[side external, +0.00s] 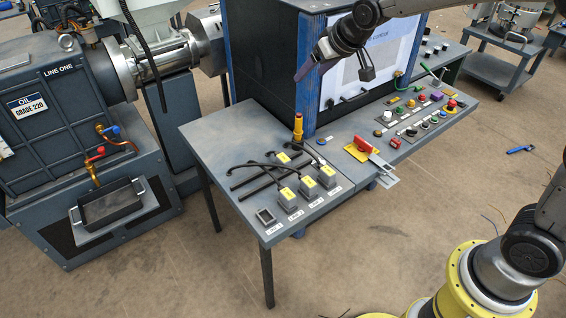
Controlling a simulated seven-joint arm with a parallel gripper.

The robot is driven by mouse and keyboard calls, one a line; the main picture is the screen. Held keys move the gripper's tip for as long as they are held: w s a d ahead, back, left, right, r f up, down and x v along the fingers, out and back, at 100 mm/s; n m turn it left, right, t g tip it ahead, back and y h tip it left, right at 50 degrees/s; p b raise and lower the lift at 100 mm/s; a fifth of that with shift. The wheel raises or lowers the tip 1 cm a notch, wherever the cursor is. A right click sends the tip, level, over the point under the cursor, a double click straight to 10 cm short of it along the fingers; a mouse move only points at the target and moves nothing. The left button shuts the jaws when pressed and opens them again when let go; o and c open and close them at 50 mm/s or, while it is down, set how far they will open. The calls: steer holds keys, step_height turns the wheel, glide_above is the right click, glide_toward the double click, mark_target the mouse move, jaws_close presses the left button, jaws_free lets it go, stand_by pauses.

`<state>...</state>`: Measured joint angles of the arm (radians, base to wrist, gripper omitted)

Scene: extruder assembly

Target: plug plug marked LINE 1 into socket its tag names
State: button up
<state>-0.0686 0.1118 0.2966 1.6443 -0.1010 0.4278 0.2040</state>
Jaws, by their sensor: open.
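Plugs with yellow tags are on the grey side table (222,138). Three grey plugs, the front one (289,203), the middle one (309,194) and the rear one (327,181), stand in a slanting row behind white labels. A square socket (265,216) at the front left of this row looks empty. Another yellow tag (283,157) lies farther back by the dark cables; the plug it belongs to is hard to make out. The tag and label writing is too small to read, so I cannot tell which is LINE 1.
A yellow-and-orange post (298,127) stands at the table's back right. A red-handled switch (364,147) and a button panel (418,118) lie to the right. The dark cabinet (262,60) rises behind. The extruder machine (60,110) stands left.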

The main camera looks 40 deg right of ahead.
steer(key=w+a+f+g, duration=0.15)
steer(key=w+f, duration=0.25)
steer(key=f, duration=0.6)
steer(key=g, duration=0.2)
glide_toward(284, 158)
steer(key=shift+n, duration=0.3)
steer(key=x, duration=0.5)
steer(key=shift+w+f, duration=0.15)
steer(key=shift+w, duration=0.2)
steer(key=x, duration=0.5)
steer(key=shift+s+f, duration=0.1)
steer(key=shift+s, duration=0.25)
steer(key=shift+w+f+t, duration=0.25)
steer(key=shift+f, duration=0.2)
steer(key=shift+c, duration=0.3)
jaws_close()
